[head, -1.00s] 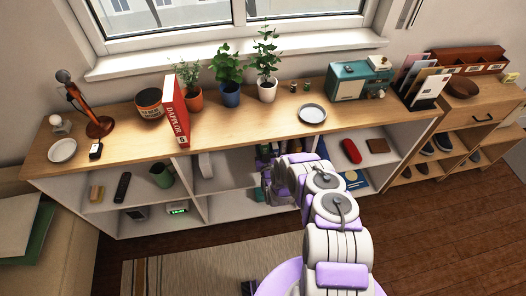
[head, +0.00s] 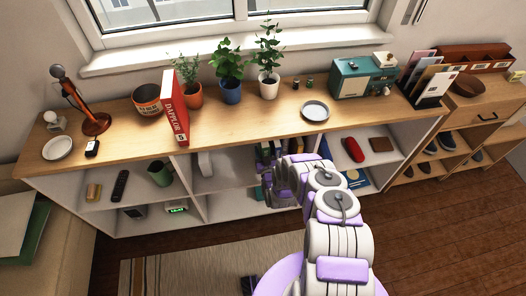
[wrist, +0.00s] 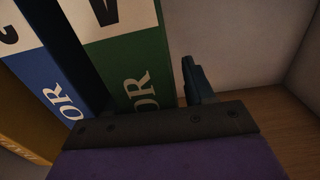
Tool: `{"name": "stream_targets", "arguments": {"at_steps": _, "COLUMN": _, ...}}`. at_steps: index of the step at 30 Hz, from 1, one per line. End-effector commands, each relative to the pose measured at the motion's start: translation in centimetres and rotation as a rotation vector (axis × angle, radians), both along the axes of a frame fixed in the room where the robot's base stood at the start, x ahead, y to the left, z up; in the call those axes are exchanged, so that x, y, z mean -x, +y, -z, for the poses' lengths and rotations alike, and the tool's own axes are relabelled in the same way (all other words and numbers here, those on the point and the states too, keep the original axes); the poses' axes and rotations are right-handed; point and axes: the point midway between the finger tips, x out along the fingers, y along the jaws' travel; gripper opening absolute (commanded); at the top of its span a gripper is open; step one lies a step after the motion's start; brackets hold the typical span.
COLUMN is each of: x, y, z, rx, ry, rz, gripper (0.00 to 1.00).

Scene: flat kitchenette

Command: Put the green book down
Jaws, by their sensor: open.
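The green book (wrist: 140,70) stands upright in the shelf compartment, with white blocks and large letters on its spine. A blue book (wrist: 50,85) stands to its left, with a dark gap or dark strip between them. My gripper (head: 267,168) reaches into the middle compartment of the low shelf. It is open. In the wrist view one dark finger (wrist: 190,78) shows just right of the green book; the other finger cannot be made out. Whether the finger touches the book I cannot tell. In the head view my arm mostly hides the books.
A yellow book (wrist: 20,140) stands farther left in the row. The compartment's right side has bare wooden floor (wrist: 270,125) and a pale wall. Above is the shelf top (head: 235,125) with plants, a red book (head: 175,108) and a plate (head: 315,111).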

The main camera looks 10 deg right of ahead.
Motion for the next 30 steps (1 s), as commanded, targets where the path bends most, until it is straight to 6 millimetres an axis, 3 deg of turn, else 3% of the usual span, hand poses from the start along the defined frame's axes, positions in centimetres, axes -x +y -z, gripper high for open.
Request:
{"name": "stream_targets", "arguments": {"at_steps": 4, "x": 0.2, "y": -0.1, "z": -0.1, "rx": -0.001, "ry": 0.001, "rz": 0.001, "gripper": 0.53}}
{"name": "stream_targets", "arguments": {"at_steps": 8, "x": 1.5, "y": 0.0, "z": -0.1, "rx": 0.001, "ry": 0.003, "rz": 0.001, "gripper": 0.53}}
{"name": "stream_targets", "arguments": {"at_steps": 21, "x": 9.4, "y": 0.0, "z": 0.0, "rx": 0.002, "ry": 0.004, "rz": 0.0, "gripper": 0.53}}
{"name": "stream_targets", "arguments": {"at_steps": 30, "x": 10.5, "y": -0.1, "z": 0.3, "rx": -0.004, "ry": 0.006, "rz": 0.004, "gripper": 0.53}}
